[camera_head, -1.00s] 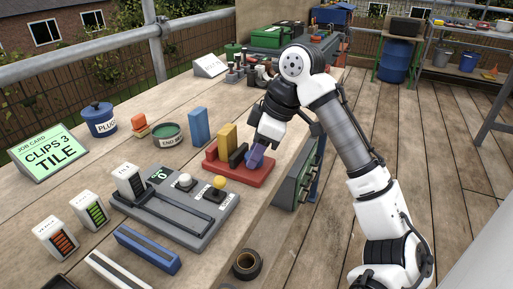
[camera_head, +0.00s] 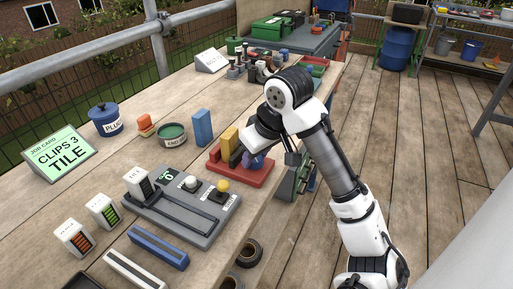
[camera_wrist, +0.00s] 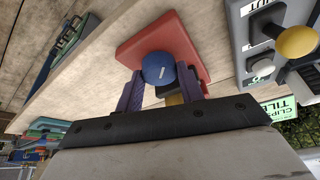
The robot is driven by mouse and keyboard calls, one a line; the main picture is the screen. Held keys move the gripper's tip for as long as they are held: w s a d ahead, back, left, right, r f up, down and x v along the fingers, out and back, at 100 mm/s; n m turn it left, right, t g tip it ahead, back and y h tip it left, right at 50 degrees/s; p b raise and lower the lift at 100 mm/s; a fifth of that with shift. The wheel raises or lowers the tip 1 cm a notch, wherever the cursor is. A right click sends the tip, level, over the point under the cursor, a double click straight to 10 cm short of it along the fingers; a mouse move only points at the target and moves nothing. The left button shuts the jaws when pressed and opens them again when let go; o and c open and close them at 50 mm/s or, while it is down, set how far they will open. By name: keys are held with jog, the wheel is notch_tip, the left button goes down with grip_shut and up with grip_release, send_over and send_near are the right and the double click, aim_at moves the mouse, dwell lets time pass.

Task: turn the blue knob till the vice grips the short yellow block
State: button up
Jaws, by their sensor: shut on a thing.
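The blue knob (camera_head: 256,161) is at the vice's right end, partly behind my gripper. In the wrist view the round blue knob (camera_wrist: 158,68) with a pale mark sits between the two purple-grey fingers of my gripper (camera_wrist: 160,88), which is shut on it. The red base (camera_wrist: 128,50) shows behind. The yellow block is mostly hidden there, so its contact with the jaws cannot be told.
A taller blue block (camera_head: 202,128) stands beside the vice. A grey control panel (camera_head: 205,235) with a white and a yellow knob lies in front. The bench edge is close on the right.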

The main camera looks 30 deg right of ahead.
jog(key=shift+m, duration=0.3)
dwell(0.4)
jog(key=o, duration=0.7)
jog(key=a+p+v, duration=0.1)
jog(key=v, duration=1.3)
jog(key=shift+d+p, duration=0.25)
jog(key=shift+p, duration=0.05)
